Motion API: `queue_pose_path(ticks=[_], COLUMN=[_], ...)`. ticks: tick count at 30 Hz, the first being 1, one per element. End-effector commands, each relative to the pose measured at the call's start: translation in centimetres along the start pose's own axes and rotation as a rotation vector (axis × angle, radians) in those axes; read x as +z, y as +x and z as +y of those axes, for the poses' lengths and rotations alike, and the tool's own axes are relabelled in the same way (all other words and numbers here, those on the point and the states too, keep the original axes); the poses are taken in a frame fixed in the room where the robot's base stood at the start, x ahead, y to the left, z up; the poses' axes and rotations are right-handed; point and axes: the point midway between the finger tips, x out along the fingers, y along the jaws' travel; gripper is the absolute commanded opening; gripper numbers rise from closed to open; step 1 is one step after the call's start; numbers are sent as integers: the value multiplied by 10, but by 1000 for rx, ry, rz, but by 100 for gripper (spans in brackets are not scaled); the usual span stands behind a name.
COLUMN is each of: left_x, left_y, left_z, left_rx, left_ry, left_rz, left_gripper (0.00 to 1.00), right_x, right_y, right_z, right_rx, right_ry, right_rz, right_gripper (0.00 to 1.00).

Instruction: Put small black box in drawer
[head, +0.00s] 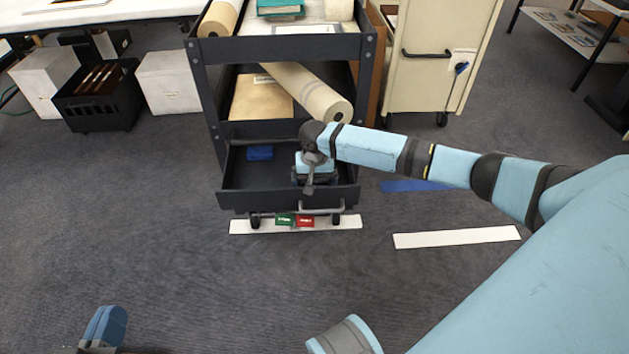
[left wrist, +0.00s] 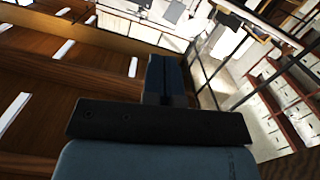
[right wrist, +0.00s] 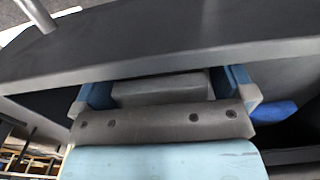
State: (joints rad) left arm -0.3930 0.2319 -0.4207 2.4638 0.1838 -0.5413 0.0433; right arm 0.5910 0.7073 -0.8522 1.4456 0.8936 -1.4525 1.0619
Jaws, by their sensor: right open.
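The drawer (head: 235,200) is the pulled-out bottom tray of the dark cart, with a silver handle on its front. My right gripper (head: 315,178) reaches down into the right part of the drawer. In the right wrist view the gripper (right wrist: 168,90) is open, its blue fingers on either side of a dark grey box-like block (right wrist: 160,88), which looks like the small black box. I cannot tell whether the fingers touch it; in the head view the gripper mostly hides it. My left gripper (head: 103,325) is at the bottom left, far from the cart; its fingers look together and empty (left wrist: 165,78).
A blue object (head: 260,152) lies in the drawer's back left. The cart shelf (head: 240,130) above holds a cardboard roll (head: 310,92) and a tan folder. A beige cabinet (head: 430,60) stands right of the cart. White strips (head: 457,238) mark the carpet. The front floor is clear.

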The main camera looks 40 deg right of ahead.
Motion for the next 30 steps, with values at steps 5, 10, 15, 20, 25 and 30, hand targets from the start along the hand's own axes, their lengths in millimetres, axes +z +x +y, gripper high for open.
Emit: queue_pose_path(ticks=[5,10,15,20,25,30], left_x=[-9,-25,-47,-59,-64,-63], left_y=[1,-5,-8,-10,-11,-11], left_z=[0,7,9,10,10,10], left_rx=[1,-10,-20,-24,-26,-26], left_ry=[4,-42,-39,-36,-33,-32], left_rz=[6,44,124,171,193,195], left_gripper=[0,0,0,0,0,0], right_x=[0,-1,-1,0,0,0], right_y=[-21,-59,-94,-114,-122,-122], right_z=[0,0,0,0,0,0], right_rx=[-2,-1,-2,-1,0,0], right_ry=[0,0,0,0,0,0], right_rz=[2,2,2,1,0,0], right_gripper=[100,100,100,100,100,100])
